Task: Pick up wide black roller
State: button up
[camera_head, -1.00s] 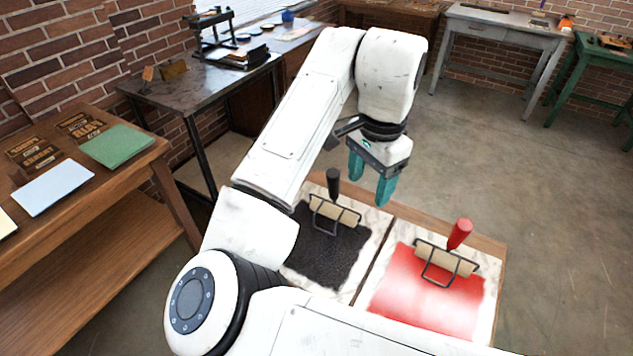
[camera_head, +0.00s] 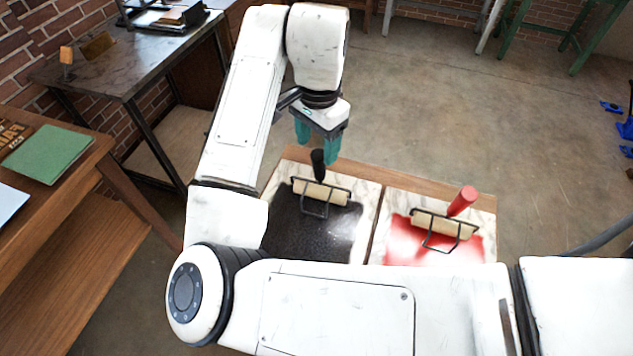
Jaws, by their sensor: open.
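The wide black roller (camera_head: 321,192) has a black upright handle, a wire frame and a pale cylinder. It lies on the left marble slab, at the far edge of the black ink patch (camera_head: 300,226). My gripper (camera_head: 318,148) has teal fingers pointing down. A second roller with a red handle (camera_head: 462,201) lies on the right slab at the red ink (camera_head: 406,246). My arm hides the near part of both slabs.
A wooden bench (camera_head: 62,240) with a green paper stack (camera_head: 48,153) stands at the left. A dark metal table (camera_head: 125,72) stands behind it. Blue objects (camera_head: 625,130) lie at the far right.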

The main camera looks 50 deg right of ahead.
aim_at(318, 154)
jog(key=shift+s+f+p, duration=0.1)
jog(key=shift+f+p, duration=0.5)
jog(key=shift+f, duration=1.95)
jog(key=c, duration=1)
